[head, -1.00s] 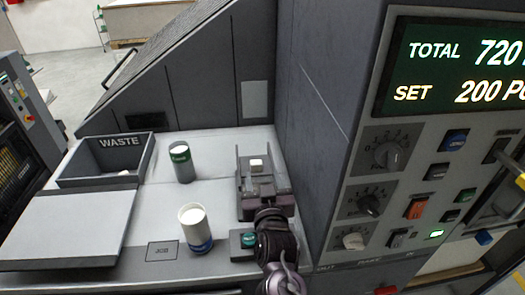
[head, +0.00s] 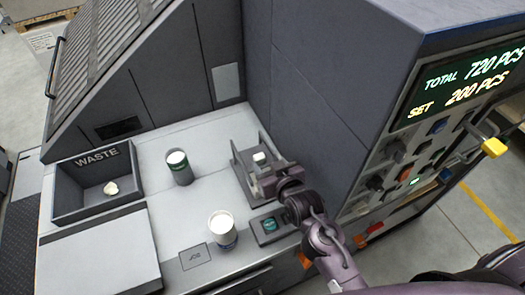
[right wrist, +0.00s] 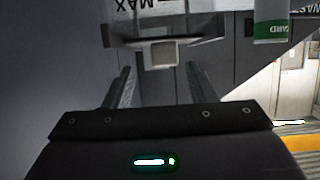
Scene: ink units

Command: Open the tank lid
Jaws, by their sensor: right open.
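The small grey tank unit (head: 241,163) stands on the worktop against the dark machine wall. A pale, block-shaped knob (head: 260,157) shows on it. In the right wrist view the knob (right wrist: 163,55) sits on a dark bar, in front of a pale wall with upside-down "MAX" lettering. My right gripper (head: 277,178) is at the near side of the tank and partly hides it. In the right wrist view its two fingers (right wrist: 160,75) are apart, with nothing between them, pointing toward the knob. Contact with the knob cannot be told. My left gripper is out of view.
A green-banded canister (head: 179,168) and a white-and-blue canister (head: 222,229) stand left of the tank. A green-button box (head: 268,226) lies near my right arm. The WASTE bin (head: 80,205) holds a pale crumpled lump (head: 110,188). The control panel (head: 420,155) is at right.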

